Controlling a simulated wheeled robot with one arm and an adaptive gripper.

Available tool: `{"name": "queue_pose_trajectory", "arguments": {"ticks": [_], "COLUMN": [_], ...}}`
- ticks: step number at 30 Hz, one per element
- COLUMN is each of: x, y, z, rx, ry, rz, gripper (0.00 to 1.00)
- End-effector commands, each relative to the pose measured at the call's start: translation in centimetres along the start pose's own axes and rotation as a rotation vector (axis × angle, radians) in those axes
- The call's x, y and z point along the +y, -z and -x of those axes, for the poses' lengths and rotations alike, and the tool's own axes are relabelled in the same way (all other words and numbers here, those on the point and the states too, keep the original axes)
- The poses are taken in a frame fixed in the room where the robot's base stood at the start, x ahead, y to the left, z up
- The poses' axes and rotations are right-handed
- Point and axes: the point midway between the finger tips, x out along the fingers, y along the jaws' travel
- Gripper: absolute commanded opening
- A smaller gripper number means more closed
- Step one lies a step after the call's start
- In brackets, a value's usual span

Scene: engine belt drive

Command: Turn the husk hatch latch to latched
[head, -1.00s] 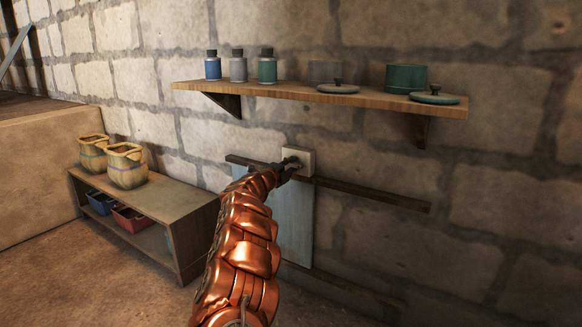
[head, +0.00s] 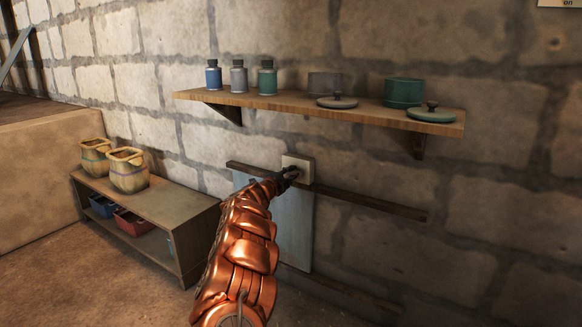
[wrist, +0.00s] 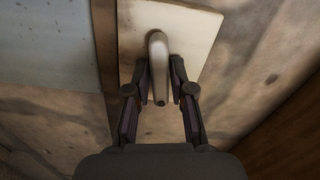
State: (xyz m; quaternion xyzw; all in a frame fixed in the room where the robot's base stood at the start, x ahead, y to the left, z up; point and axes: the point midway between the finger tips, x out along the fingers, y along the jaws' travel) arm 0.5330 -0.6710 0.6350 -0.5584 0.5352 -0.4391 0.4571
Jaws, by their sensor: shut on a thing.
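The latch is a pale handle (wrist: 158,62) on a cream square plate (head: 303,165) on the stone wall. In the wrist view the plate (wrist: 200,32) is close and the handle stands out from it, running down the picture. My gripper (wrist: 159,88) has one finger on each side of the handle and is shut on it. In the head view my gripper (head: 288,174) is at the plate and mostly hides the handle. A pale blue-grey panel, apparently the hatch (head: 296,235), hangs below a dark rail; my arm covers part of it.
The dark rail (head: 375,205) runs along the wall behind the plate. A wooden shelf (head: 330,110) above holds bottles, pots and lids.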

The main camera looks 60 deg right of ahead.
Motion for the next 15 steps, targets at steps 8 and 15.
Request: {"name": "queue_pose_trajectory", "arguments": {"ticks": [8, 15], "x": [-0.81, -0.77], "y": [0.20, 0.11], "z": [0.00, 0.03], "rx": [-0.001, -0.004], "ry": [-0.002, -0.002], "rz": [0.214, 0.400], "gripper": [0.00, 0.00]}}
